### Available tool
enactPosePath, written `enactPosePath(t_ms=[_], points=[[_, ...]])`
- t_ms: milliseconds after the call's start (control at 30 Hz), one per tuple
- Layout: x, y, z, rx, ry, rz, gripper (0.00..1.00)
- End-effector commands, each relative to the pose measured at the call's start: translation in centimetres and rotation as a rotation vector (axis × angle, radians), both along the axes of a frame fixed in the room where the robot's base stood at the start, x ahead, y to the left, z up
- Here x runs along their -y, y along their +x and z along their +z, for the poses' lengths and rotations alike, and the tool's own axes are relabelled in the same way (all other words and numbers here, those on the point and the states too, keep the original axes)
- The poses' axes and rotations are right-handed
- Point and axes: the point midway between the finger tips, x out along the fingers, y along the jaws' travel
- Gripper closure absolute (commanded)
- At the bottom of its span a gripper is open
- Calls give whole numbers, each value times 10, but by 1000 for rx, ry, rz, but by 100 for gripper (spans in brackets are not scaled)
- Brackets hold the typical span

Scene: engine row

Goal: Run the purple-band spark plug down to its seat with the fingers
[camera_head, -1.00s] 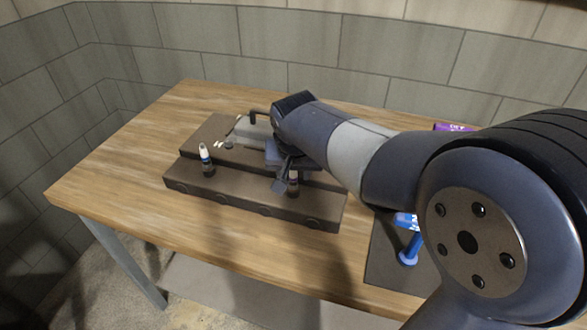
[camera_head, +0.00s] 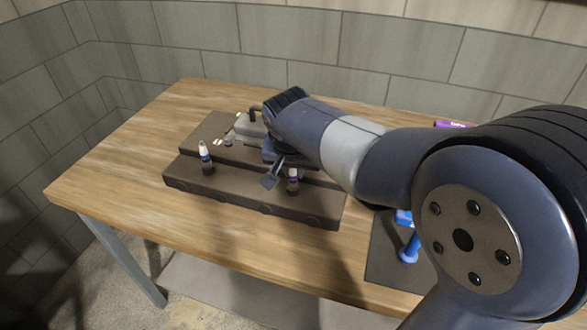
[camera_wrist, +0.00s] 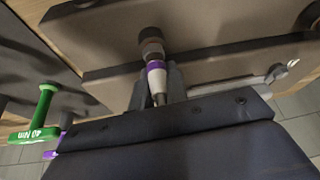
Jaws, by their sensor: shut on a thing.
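The purple-band spark plug (camera_wrist: 156,66) stands with its hex and lower end at a dark hole in the engine head (camera_wrist: 205,28) in the wrist view. Its white body points back toward my gripper. My gripper (camera_wrist: 158,88) is shut on the plug, with one finger on each side of the white part. In the head view the plug (camera_head: 293,181) stands upright on the front step of the engine head (camera_head: 235,198), beside my gripper (camera_head: 277,174). How deep the thread sits is hidden.
A blue-band plug (camera_head: 205,155) stands at the left of the same head. A purple object (camera_head: 451,124) lies behind my arm. The table's left side is clear.

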Motion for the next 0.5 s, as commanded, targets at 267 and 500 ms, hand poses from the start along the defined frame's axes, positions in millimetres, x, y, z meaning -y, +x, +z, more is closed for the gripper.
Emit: enactPosePath(t_ms=[267, 500], points=[[-1, 0, 0, 0, 3, 2, 71], [0, 0, 0, -1, 2, 2, 60]])
